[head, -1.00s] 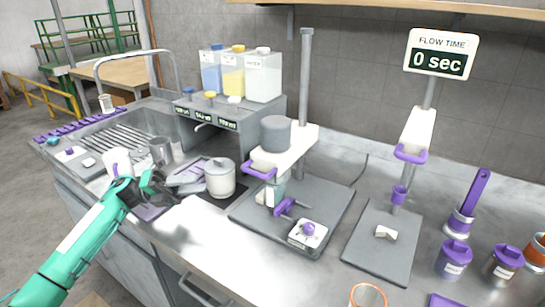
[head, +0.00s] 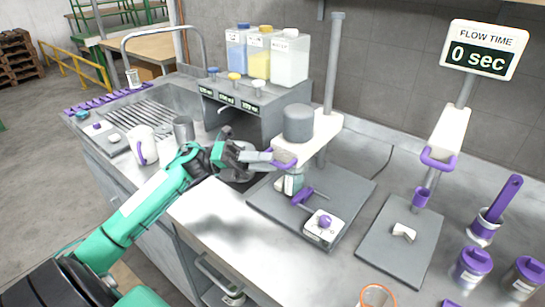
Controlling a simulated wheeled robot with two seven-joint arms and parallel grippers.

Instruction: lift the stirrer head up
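The stirrer head (head: 309,138) is a white arm with a grey motor cylinder (head: 298,122) on top, carried on a grey vertical post (head: 334,65). A purple handle (head: 287,163) loops around its front end. Below it a small glass vessel (head: 290,184) sits low at the stand, close under the head. My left gripper (head: 270,160) is at the left side of the purple handle, its fingertips at or touching the handle. The fingers overlap in this view, so their gap is hidden. My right gripper is out of view.
The stirrer's grey base (head: 345,190) has a white control box with a purple knob (head: 325,221). A second stand with a flow-time sign (head: 482,48) is at right, with purple-lidded jars (head: 470,267). A dispenser (head: 240,105) stands behind.

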